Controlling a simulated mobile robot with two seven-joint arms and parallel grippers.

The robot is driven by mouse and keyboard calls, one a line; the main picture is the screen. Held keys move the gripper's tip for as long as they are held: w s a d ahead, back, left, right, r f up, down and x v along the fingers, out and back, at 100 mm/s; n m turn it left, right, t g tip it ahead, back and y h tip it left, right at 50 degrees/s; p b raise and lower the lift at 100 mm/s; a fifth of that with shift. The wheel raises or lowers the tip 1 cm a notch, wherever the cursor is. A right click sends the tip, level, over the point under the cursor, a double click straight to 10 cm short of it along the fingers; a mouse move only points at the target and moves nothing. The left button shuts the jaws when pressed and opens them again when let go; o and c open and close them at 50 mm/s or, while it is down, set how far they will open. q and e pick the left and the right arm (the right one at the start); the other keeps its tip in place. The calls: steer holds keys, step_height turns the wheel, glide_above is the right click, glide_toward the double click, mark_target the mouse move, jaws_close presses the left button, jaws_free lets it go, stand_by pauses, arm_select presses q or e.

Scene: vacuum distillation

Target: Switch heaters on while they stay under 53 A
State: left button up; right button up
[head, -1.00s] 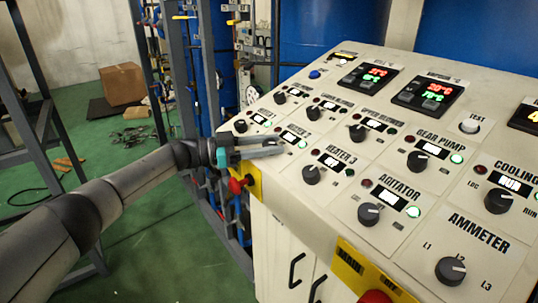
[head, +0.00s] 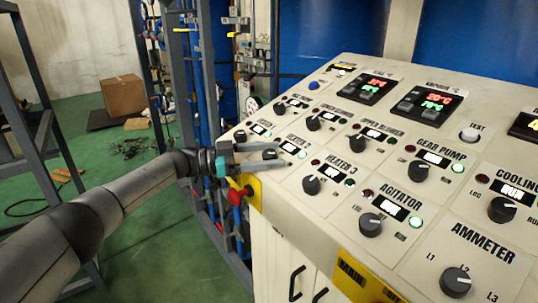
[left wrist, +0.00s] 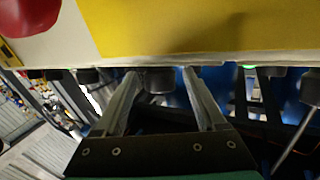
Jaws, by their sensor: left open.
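My left gripper (head: 276,155) is open at the left edge of the sloped control panel (head: 310,232). Its fingers lie either side of the heater knob (head: 269,155) left of HEATER 3; the left wrist view also shows this knob (left wrist: 158,80) between the fingers. I cannot tell whether they touch it. A green lamp (head: 302,155) glows just past the fingertips. The HEATER 3 knob (head: 311,185) stands free, with a dark lamp at its right. The ammeter display (head: 525,123) is cut off by the right edge, so its reading is hidden. My right gripper is not in view.
AGITATOR (head: 370,224), GEAR PUMP (head: 418,171) and COOLING (head: 502,209) knobs stand close by. The AMMETER selector (head: 456,281) is at the front right. A red knob on a yellow plate (head: 237,195) sits below my gripper. Steel framing stands left of the panel.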

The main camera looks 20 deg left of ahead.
arm_select(q)
steer(key=b+v, duration=0.2)
steer(key=v, duration=1.3)
steer(key=shift+a, duration=0.2)
